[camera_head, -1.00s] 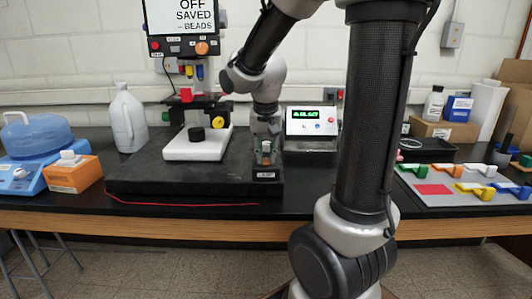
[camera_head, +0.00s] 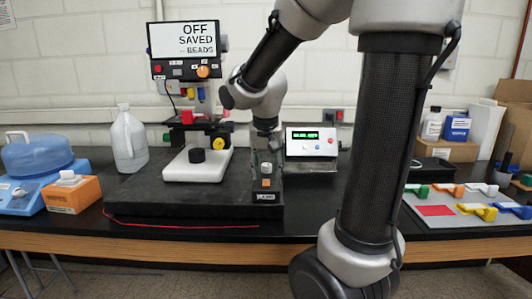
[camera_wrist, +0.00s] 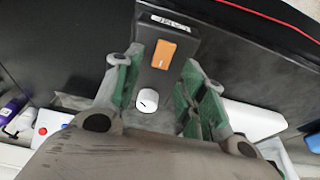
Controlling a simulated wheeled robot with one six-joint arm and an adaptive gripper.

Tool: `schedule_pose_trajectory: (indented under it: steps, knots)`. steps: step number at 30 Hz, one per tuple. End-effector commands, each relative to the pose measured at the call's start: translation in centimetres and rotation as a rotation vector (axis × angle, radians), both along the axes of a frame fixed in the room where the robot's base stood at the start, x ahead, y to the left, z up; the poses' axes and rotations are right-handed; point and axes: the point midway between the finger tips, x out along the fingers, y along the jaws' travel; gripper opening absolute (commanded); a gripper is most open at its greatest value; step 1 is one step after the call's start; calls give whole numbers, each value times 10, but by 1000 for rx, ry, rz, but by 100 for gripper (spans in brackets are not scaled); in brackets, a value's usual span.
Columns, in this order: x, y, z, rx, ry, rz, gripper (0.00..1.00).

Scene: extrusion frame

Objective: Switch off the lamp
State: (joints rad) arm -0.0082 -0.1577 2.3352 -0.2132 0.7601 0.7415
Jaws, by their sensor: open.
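The lamp control box (camera_head: 268,198) is a dark block with a white label, which reads like LAMP, at the front right of the black slab. On its top are an orange rocker switch (camera_head: 265,183) and a white knob (camera_wrist: 147,101). The switch also shows in the wrist view (camera_wrist: 164,54). My gripper (camera_head: 265,148) is open and empty above the box, pointing down. In the wrist view its green-padded fingers (camera_wrist: 155,70) appear on either side of the box top. I cannot tell whether the switch is on or off.
A microscope (camera_head: 198,165) with a screen (camera_head: 188,39) reading OFF SAVED BEADS stands left of my gripper. A display box (camera_head: 312,142) is close on the right. A jug (camera_head: 128,145) and orange box (camera_head: 73,194) stand left. A red cable (camera_head: 180,225) lies in front.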

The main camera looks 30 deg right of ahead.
Motion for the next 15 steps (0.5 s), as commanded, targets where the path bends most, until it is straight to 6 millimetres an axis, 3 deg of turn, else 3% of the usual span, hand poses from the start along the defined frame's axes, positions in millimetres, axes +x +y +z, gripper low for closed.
schedule_pose_trajectory:
  steps: [9, 15]
  knots:
    - [-14, 10, 69, 1, -5, 1, 41]
    - [-20, 13, 91, 1, -3, 0, 41]
